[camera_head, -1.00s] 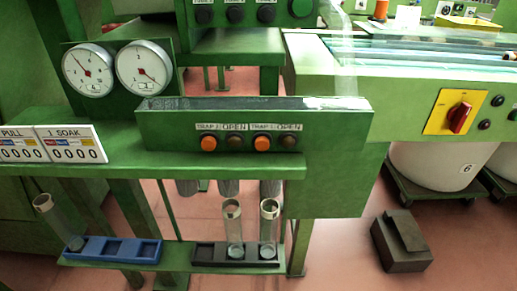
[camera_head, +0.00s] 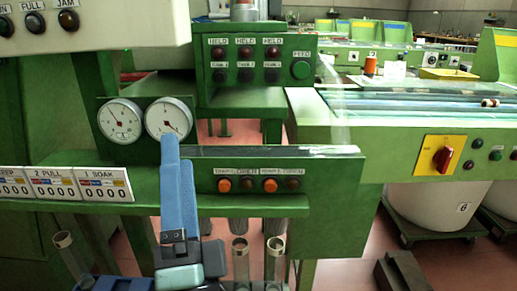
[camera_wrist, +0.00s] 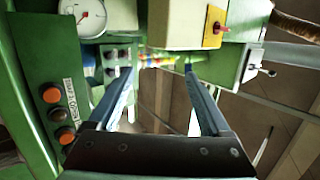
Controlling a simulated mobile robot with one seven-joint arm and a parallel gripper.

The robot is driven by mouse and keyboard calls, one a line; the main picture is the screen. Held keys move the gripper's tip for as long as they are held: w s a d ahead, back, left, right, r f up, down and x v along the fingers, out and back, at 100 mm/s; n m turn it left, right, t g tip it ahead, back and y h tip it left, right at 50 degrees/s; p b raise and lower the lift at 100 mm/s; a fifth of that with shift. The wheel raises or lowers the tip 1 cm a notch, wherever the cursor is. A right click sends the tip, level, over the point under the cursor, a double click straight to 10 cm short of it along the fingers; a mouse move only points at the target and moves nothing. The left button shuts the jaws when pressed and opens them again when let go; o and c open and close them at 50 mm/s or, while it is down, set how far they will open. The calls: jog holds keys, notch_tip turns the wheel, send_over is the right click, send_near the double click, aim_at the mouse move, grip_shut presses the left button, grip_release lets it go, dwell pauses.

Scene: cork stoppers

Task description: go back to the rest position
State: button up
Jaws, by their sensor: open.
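My gripper (camera_head: 171,145) stands in the lower middle of the head view, its blue fingers pointing up and away in front of the green panel with orange buttons. In the wrist view, my gripper (camera_wrist: 160,72) shows two blue fingers spread apart with nothing between them. Two clear tubes (camera_head: 240,262) (camera_head: 274,260) stand upright to the right of my gripper's body. Another clear tube (camera_head: 70,256) leans at the lower left. A blue rack (camera_head: 118,285) shows at the bottom edge, partly cut off. My gripper hides part of the shelf.
The green button panel (camera_head: 330,166) and two round gauges (camera_head: 120,121) lie around my fingers. White counter plates (camera_head: 105,184) line the shelf at left. A yellow switch plate (camera_head: 440,156) is on the machine at right. A dark block (camera_head: 400,272) sits on the floor.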

jog(key=s+d+r+n+t+h+p, duration=0.1)
jog(key=s+d+r+n+h, duration=0.15)
jog(key=r+n, duration=0.4)
jog(key=s+d+r+n+h+p, duration=0.1)
jog(key=s+d+r+n, duration=0.2)
jog(key=r, duration=0.6)
jog(key=s+d+r+n+t+h+p, duration=0.1)
jog(key=d+r+n+h, duration=0.1)
jog(key=d+r+n, duration=0.45)
jog(key=a+r+m+p, duration=0.1)
jog(key=a+r+p, duration=0.2)
jog(key=r+p, duration=3.3)
jog(key=shift+r+m+p, duration=0.3)
jog(key=shift+r, duration=0.65)
